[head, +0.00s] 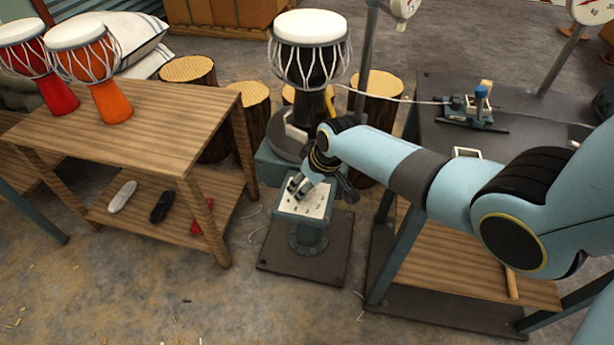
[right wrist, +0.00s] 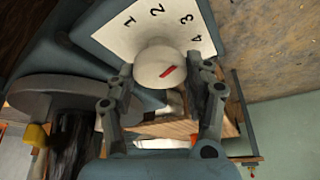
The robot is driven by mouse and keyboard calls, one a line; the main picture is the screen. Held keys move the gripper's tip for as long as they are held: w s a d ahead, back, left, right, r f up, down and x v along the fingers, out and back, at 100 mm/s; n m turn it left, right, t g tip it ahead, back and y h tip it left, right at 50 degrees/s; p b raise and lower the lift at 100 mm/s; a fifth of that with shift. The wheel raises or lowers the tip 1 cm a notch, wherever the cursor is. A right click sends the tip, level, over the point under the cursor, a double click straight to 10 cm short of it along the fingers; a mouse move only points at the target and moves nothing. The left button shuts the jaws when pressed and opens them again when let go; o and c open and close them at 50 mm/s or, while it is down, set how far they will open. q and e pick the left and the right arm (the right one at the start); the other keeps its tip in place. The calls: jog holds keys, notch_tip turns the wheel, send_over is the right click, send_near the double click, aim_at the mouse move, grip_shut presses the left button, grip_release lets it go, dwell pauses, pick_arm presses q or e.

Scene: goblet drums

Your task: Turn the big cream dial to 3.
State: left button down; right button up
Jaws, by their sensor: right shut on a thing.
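The big cream dial (right wrist: 158,64) shows in the right wrist view, with a red pointer mark on its face. The mark slants up and right, towards the side where 3 and 4 are printed; I cannot tell the exact reading. A white scale plate (right wrist: 110,31) behind it bears 1, 2, 3 and 4. My right gripper (right wrist: 160,68) has a finger on each side of the dial and is shut on it. In the head view my right gripper (head: 298,187) is over the plate (head: 309,208) and hides the dial. My left gripper is out of view.
The dial's stand (head: 308,239) rises from a dark base plate. Behind it a black goblet drum (head: 309,62) stands on a round support. A wooden table (head: 150,125) with red and orange drums is left; a dark bench (head: 450,150) is right.

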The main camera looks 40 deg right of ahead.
jog(key=shift+m, duration=0.5)
jog(key=o, duration=1.2)
jog(key=shift+c, duration=0.2)
jog(key=shift+r, duration=0.1)
jog(key=v, duration=1.1)
jog(key=shift+s+a+r, duration=0.15)
jog(key=shift+r, duration=0.25)
